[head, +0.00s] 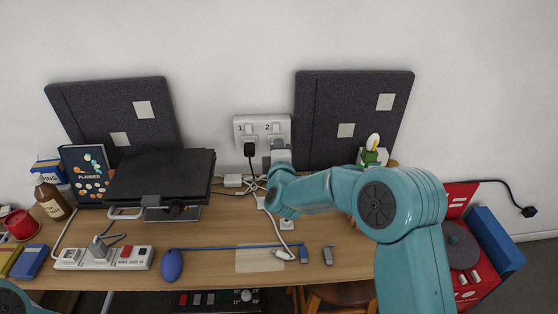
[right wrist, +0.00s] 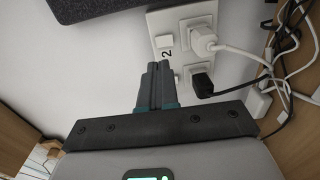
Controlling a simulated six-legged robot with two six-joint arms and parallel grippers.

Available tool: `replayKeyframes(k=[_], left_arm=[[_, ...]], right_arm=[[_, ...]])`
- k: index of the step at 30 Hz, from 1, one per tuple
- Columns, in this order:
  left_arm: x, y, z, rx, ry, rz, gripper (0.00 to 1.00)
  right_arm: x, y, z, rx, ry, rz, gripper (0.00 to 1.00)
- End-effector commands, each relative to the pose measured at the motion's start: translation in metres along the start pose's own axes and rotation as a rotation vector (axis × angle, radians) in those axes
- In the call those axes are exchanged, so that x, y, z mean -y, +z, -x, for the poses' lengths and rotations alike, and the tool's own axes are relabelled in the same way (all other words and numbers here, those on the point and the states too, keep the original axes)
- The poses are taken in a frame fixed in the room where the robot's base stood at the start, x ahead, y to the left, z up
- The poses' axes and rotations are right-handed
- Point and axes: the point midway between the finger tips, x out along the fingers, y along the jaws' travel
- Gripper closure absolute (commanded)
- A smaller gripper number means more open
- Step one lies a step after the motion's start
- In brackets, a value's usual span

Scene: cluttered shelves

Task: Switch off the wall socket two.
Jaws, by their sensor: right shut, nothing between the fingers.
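The white double wall socket (head: 241,122) is on the wall between two dark grey boards, with labels 1 and 2. A black plug (head: 249,149) is in the side labelled 1. In the right wrist view the socket plate (right wrist: 155,24) shows the label 2 beside a small switch (right wrist: 163,42). A white plug (right wrist: 205,41) and the black plug (right wrist: 201,83) sit in the plate. My left gripper is out of view.
The wooden desk (head: 345,225) below holds a power strip (head: 105,258), a black laptop-like device (head: 160,178), a blue oval item (head: 172,265) and cables. A grey board (head: 350,100) stands close right of the socket. A red case (head: 462,250) is at the right.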

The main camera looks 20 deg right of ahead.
Motion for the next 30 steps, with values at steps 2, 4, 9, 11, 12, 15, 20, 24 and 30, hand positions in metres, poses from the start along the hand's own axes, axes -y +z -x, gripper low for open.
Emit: replayKeyframes(k=[2,4,9,11,12,15,20,24,30], left_arm=[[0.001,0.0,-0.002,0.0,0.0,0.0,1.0],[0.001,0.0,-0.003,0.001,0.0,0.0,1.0],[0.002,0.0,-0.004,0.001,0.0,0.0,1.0],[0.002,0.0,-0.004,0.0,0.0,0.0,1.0],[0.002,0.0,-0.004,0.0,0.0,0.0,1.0],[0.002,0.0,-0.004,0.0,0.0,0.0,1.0],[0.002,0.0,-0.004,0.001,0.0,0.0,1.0],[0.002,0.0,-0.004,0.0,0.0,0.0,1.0],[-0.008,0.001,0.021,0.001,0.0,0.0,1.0]], right_arm=[[-0.001,-0.001,0.016,-0.002,0.001,0.0,1.0],[-0.001,0.0,0.028,-0.001,0.0,0.0,1.0],[-0.001,-0.001,0.047,-0.001,0.001,-0.001,1.0],[-0.001,-0.001,0.05,-0.001,0.001,-0.001,1.0],[-0.002,-0.001,0.052,0.0,0.001,0.0,1.0],[-0.001,-0.001,0.053,0.0,0.001,0.0,1.0],[-0.001,-0.002,0.054,0.0,0.001,0.0,1.0],[-0.001,-0.002,0.054,0.0,0.001,0.0,1.0],[-0.029,-0.002,0.055,0.0,0.001,0.0,1.0]])
